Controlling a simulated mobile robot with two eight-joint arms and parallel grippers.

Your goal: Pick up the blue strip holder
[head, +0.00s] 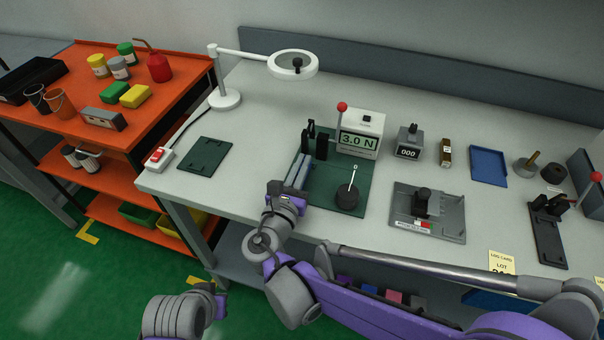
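A flat blue tray-like piece (489,166) lies on the right half of the grey bench; it is the clearest blue item there, but I cannot tell for sure that it is the strip holder. My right gripper (299,172) reaches in over the left edge of a dark green mat (325,196), far left of the blue piece. Its fingers lie close together, and whether they are parted or hold something is unclear. My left gripper (221,301) is low at the bottom, in front of the bench and over the floor; its fingertips do not show clearly.
A magnifier lamp (224,99) stands left.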

